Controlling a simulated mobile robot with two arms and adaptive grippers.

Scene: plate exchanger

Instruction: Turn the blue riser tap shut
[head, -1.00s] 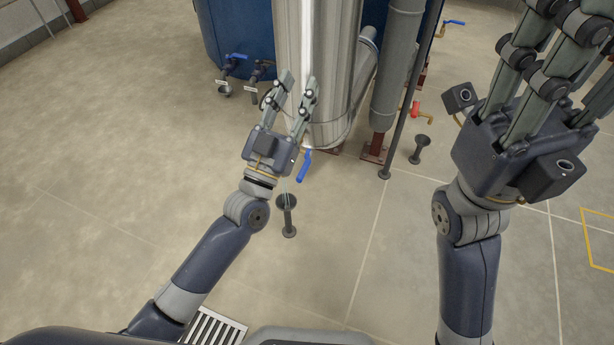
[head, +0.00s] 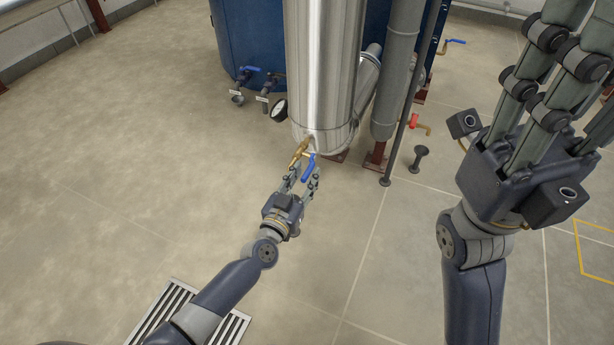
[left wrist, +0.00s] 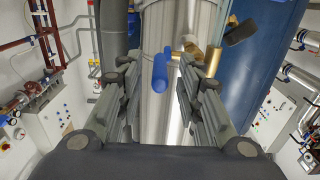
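The blue riser tap has a blue lever (head: 309,168) on a brass body (head: 301,151) low at the front of the shiny steel column. My left gripper (head: 302,179) is just below the lever, its fingers pointing up towards it. In the left wrist view the blue lever (left wrist: 160,73) shows in the gap between the open fingers (left wrist: 158,85), with the brass fitting (left wrist: 214,58) behind on the right. I cannot tell whether either finger touches the lever. My right gripper (head: 560,90) is raised at the right, fingers spread and empty, tips partly cut off.
The steel column (head: 318,70) stands before a blue tank (head: 228,45). A gauge (head: 279,110) and another blue-handled tap (head: 248,72) are on the left. A grey pipe (head: 398,80), a red-handled tap (head: 414,121) and a floor post (head: 419,158) are on the right. The left floor is clear.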

